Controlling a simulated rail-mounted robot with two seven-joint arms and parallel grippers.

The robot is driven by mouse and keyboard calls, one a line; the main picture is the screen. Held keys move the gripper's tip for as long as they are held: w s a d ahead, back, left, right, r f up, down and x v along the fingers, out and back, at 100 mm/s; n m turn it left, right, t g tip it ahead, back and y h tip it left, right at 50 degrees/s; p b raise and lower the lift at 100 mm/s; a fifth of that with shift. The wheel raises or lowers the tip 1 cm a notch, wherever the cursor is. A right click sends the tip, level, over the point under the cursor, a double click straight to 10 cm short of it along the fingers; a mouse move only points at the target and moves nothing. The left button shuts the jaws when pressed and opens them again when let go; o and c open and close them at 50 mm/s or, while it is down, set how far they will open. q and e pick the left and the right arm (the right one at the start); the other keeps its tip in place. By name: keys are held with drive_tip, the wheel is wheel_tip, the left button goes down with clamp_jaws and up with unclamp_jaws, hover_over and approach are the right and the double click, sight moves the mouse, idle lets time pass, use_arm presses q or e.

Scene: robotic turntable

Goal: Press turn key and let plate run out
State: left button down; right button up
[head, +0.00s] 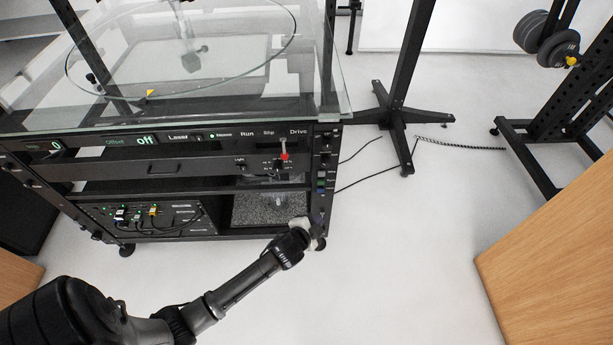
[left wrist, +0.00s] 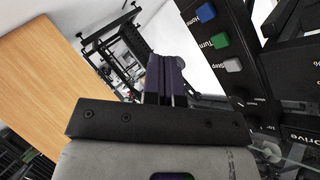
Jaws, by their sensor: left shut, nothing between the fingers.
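The green turn key (left wrist: 219,40) shows in the left wrist view, between a blue key (left wrist: 205,12) and a white key marked Step (left wrist: 232,65). In the head view the green key (head: 321,183) is small on the black panel at the cabinet's right front. My left gripper (head: 319,219) is below the keys there. Its fingers (left wrist: 167,75) are shut together and empty, apart from the green key in the wrist picture. The round clear plate (head: 72,86) lies at the glass top, with a yellow marker (head: 150,93) near its front edge. My right gripper is out of view.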

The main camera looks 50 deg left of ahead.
sight(321, 182)
use_arm(q)
drive_tip(key=d+r+m+t, duration=0.1)
drive_tip(key=w+d+r+m+t+h, duration=0.1)
drive_tip(key=r+m, duration=0.1)
drive_tip(key=shift+w+d+t, duration=0.1)
drive_tip(key=shift+w+t, duration=0.05)
drive_tip(key=shift+t, duration=0.15)
drive_tip(key=shift+w, duration=0.1)
drive_tip(key=w+a+b, duration=0.2)
drive_tip(key=w+a, duration=0.3)
drive_tip(key=a, duration=0.1)
drive_tip(key=shift+w+a, duration=0.3)
drive_tip(key=shift+a, duration=0.05)
idle(0.8)
